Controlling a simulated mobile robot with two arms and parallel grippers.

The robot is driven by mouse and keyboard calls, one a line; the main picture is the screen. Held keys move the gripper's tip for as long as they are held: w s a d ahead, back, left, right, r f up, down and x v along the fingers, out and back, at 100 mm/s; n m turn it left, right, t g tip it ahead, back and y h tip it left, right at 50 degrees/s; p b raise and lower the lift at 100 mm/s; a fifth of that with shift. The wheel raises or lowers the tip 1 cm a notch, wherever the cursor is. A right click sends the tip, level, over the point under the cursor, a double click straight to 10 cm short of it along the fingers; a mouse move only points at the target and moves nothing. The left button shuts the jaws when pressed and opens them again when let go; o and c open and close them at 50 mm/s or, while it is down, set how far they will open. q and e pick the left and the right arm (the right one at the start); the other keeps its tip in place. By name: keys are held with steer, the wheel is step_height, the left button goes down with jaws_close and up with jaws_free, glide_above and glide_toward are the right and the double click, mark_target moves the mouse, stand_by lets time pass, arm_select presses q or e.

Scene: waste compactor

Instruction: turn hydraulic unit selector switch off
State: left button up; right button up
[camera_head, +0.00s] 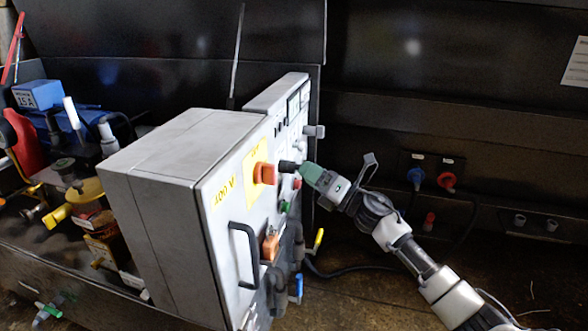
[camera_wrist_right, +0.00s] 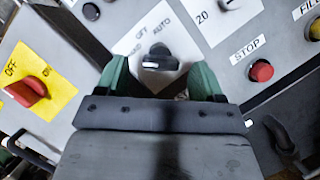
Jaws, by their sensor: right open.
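Another word on the plate is partly covered by a green finger. The knob has a white mark on its near side. My right gripper (camera_wrist_right: 158,80) is open, with one green finger on each side of the knob in the wrist view; contact cannot be told. In the head view the right gripper (camera_head: 308,170) faces the cabinet front, close to a dark knob (camera_head: 287,167). I do not see my left gripper.
A red rotary switch (camera_wrist_right: 28,90) on a yellow plate is left of the selector. A red STOP button (camera_wrist_right: 261,70) is to its right. A black handle (camera_head: 244,254) projects from the cabinet front. Blue and red plugs (camera_head: 416,177) are on the dark wall to the right.

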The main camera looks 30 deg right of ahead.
mark_target(295, 165)
steer(key=x, duration=0.4)
steer(key=shift+w+a, duration=0.15)
steer(key=shift+w, duration=0.25)
steer(key=c, duration=0.9)
